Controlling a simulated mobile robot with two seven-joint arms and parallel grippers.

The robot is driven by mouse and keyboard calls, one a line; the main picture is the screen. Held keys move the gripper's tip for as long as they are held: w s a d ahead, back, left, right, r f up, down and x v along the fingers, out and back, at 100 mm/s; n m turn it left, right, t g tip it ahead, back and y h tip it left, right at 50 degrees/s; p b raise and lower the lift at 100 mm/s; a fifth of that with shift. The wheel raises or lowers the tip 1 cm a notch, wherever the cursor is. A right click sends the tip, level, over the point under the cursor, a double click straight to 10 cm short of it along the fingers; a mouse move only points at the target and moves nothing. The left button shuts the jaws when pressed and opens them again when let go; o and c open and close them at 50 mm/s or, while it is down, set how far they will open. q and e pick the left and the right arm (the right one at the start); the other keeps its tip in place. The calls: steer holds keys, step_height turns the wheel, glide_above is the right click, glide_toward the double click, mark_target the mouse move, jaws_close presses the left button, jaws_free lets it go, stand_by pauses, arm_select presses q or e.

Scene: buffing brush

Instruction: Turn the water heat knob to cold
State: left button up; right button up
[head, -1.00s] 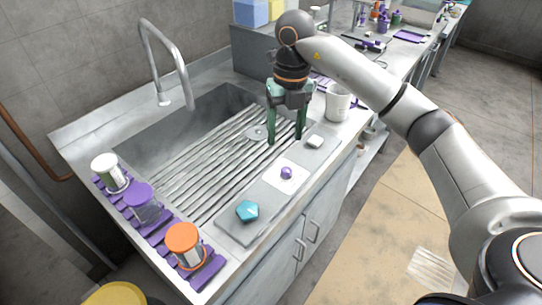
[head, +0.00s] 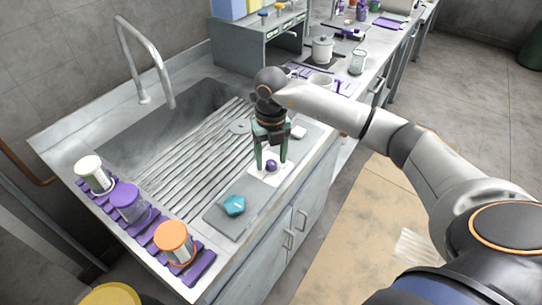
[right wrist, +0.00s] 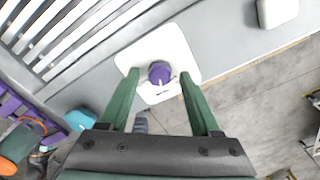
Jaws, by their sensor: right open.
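The purple knob (head: 271,165) sits on a white square plate (head: 257,178) on the grey panel along the sink's front edge. In the right wrist view the knob (right wrist: 160,73) lies between and just beyond my fingertips, with a small pale pointer mark on its lower side. My right gripper (head: 271,168) is open, pointing down over the plate, its green fingers on either side of the knob. In the right wrist view the right gripper (right wrist: 159,74) holds nothing. I cannot tell whether the fingers touch the plate. My left gripper is not in view.
A teal pentagonal piece (head: 234,205) and a white block (head: 298,132) sit on the same panel. The sink's ribbed drainboard (head: 195,160) lies behind it. Several jars, including an orange-lidded one (head: 174,243), stand on a purple rack at the left.

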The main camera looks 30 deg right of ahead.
jaws_close()
stand_by(0.6)
